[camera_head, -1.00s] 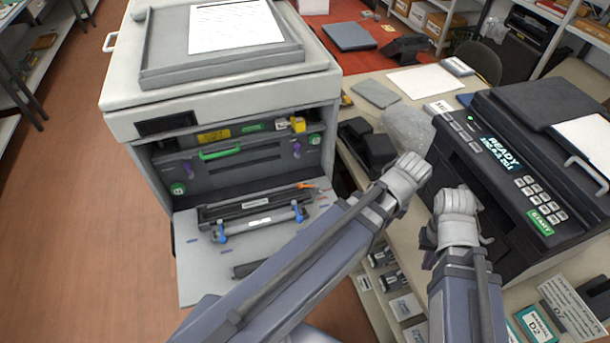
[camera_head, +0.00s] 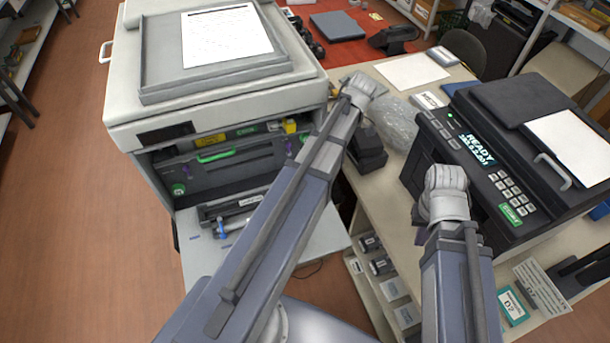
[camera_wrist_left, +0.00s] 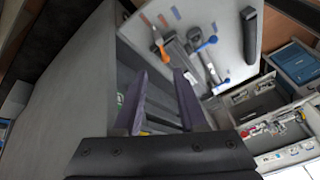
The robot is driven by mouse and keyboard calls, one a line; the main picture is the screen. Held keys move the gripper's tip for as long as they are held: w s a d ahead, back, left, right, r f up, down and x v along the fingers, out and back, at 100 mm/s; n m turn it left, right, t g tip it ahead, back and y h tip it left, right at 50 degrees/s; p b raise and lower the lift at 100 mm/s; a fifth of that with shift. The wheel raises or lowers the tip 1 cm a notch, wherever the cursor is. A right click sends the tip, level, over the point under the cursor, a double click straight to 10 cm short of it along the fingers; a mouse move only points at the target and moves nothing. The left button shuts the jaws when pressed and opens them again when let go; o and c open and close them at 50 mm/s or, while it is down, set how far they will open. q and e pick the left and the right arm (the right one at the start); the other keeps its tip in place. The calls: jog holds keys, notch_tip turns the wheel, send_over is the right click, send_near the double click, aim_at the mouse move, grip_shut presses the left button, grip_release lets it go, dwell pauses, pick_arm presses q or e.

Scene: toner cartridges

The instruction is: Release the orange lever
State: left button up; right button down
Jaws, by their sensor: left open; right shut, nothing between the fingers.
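The orange lever (camera_wrist_left: 160,46) shows in the left wrist view, at the end of a dark bar-shaped unit (camera_wrist_left: 181,57) on the light grey open door (camera_wrist_left: 229,62). My left arm hides the lever in the head view, where the left part of the unit (camera_head: 228,207) and the door (camera_head: 197,262) show. My left gripper (camera_wrist_left: 160,77) is open and empty, its purple fingers pointing toward the printer front and door, apart from the lever. My right gripper (camera_head: 481,239) is mostly hidden behind its arm, beside the black printer; it is shut and empty.
The large pale printer (camera_head: 205,103) stands open at left, with a green handle (camera_head: 214,156) inside. A black printer (camera_head: 480,160) with a READY display stands on the right counter. A crumpled clear bag (camera_head: 391,124) lies between. Floor at left is clear.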

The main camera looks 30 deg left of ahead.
pick_arm(q)
jog(key=b+x, duration=1)
jog(key=x, duration=0.1)
jog(key=shift+s+f, duration=0.1)
jog(key=shift+f, duration=0.35)
grip_shut()
